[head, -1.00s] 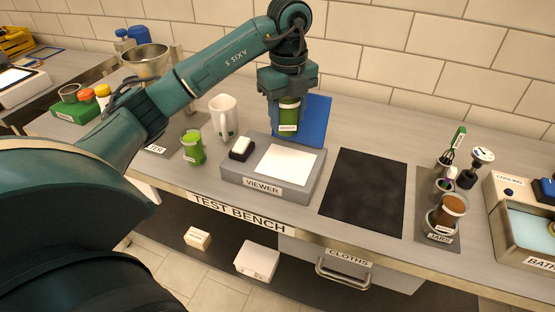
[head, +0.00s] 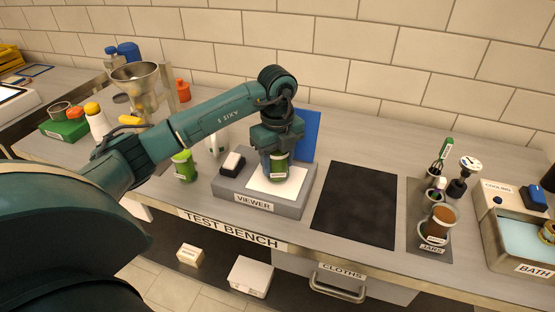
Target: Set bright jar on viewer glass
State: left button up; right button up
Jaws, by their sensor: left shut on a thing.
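The jar is upright over the white glass (head: 293,184) of the grey viewer (head: 307,194). Its bottom is at or just above the glass; I cannot tell whether it touches. The gripper hides the jar's upper part. A second, lime-green jar (head: 184,168) stands on the bench left of the viewer. My right gripper is out of view.
A blue panel (head: 308,130) stands behind. A white mug (head: 217,142) is partly behind my arm. A bare dark mat (head: 356,204) lies right, then the jars tray (head: 415,215) and cooling bath (head: 520,229).

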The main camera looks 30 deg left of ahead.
pick_arm(q)
jog(key=o, duration=1.2)
notch_tip(320, 180, up, 12)
jog(key=shift+r, duration=0.15)
